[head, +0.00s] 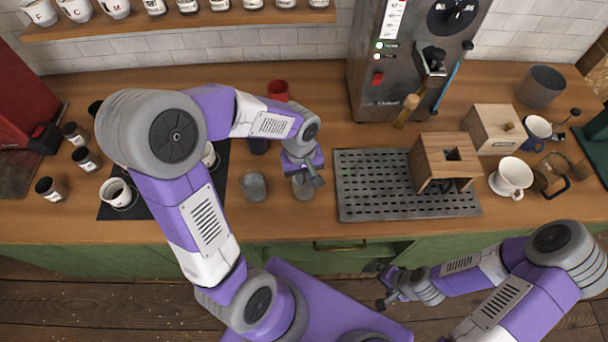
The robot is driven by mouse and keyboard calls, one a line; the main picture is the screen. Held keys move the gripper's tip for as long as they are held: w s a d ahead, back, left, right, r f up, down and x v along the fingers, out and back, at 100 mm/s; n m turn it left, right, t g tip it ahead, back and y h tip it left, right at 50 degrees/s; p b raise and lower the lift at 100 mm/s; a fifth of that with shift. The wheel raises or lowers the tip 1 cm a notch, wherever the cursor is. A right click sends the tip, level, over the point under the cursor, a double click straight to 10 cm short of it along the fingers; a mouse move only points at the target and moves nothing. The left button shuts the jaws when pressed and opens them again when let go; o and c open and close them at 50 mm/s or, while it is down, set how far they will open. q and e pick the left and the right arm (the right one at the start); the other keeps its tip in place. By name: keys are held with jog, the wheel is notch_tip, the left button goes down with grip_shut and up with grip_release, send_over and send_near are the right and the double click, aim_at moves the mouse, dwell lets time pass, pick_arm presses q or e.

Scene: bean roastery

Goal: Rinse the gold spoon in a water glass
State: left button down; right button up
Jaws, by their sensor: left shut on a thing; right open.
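Two greyish water glasses stand near the counter's front: one on the left (253,186), clear of my arms, and one on the right (302,190). My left gripper (312,180) points down over the right glass and partly covers it. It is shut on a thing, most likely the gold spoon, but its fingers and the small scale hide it. I cannot tell whether it reaches into the glass. My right gripper (381,287) is open and empty, low in front of the green cabinet.
A perforated metal drip tray (370,191) with a wooden box (442,165) lies right of the glasses. A red cup (278,90) stands behind my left arm. A grey machine (400,65) is at the back. A white cup (511,177) stands at the right. Cups and jars stand left.

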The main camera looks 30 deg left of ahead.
dwell(0.3)
pick_arm(q)
jog(key=shift+r+p, duration=3.5)
jog(key=shift+r, duration=0.85)
notch_tip(320, 180, up, 4)
jog(key=p, duration=0.3)
